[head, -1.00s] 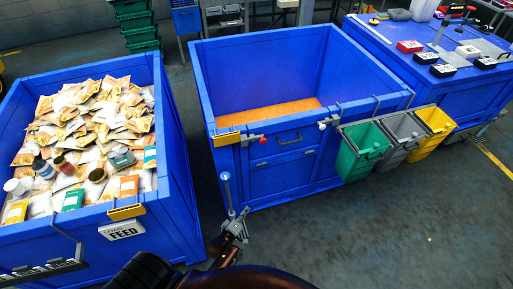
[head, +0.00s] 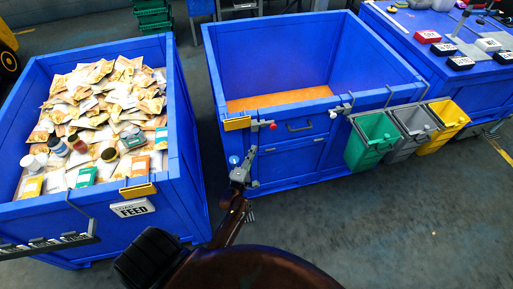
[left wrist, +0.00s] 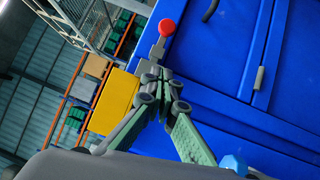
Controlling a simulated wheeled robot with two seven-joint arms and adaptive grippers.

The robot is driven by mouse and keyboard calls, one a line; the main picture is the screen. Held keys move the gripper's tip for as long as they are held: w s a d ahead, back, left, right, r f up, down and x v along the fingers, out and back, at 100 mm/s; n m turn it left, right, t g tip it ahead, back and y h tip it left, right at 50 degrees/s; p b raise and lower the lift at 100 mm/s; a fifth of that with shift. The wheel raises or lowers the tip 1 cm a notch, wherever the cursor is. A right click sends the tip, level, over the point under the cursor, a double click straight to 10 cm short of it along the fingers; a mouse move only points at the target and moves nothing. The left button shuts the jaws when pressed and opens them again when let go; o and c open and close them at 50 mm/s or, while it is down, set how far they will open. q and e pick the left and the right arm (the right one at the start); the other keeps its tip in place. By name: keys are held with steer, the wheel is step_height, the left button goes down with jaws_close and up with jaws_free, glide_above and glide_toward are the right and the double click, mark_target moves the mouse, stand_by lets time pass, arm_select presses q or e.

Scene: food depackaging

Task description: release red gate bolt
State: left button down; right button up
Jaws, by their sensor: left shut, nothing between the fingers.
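The red gate bolt (head: 272,125) has a red round knob on a grey shaft, at the top left of the front gate of the middle blue bin (head: 212,60). The bolt's red knob also shows in the left wrist view (left wrist: 167,27), just beyond the fingertips. My left gripper (head: 250,152) is shut and empty, below and left of the bolt in the head view. In the left wrist view its green-grey fingers (left wrist: 160,78) meet in front of the grey bolt fitting and partly hide it. I cannot tell whether they touch it. My right gripper is not in view.
A yellow block (head: 237,124) sits on the bin rim left of the bolt. A light blue knob (head: 233,160) shows beside my gripper. A second, white-knobbed bolt (head: 333,114) is on the right. Green (head: 358,152), grey and yellow bins hang there. A full feed bin (head: 185,150) stands left.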

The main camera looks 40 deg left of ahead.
arm_select(q)
glide_toward(271, 124)
steer(key=a, duration=0.3)
steer(key=shift+w+d, duration=0.25)
steer(key=shift+w, duration=0.45)
steer(key=shift+w+d, duration=0.2)
steer(key=shift+w, duration=0.45)
steer(key=shift+w+d, duration=0.25)
steer(key=shift+w, duration=0.45)
steer(key=shift+r, duration=0.1)
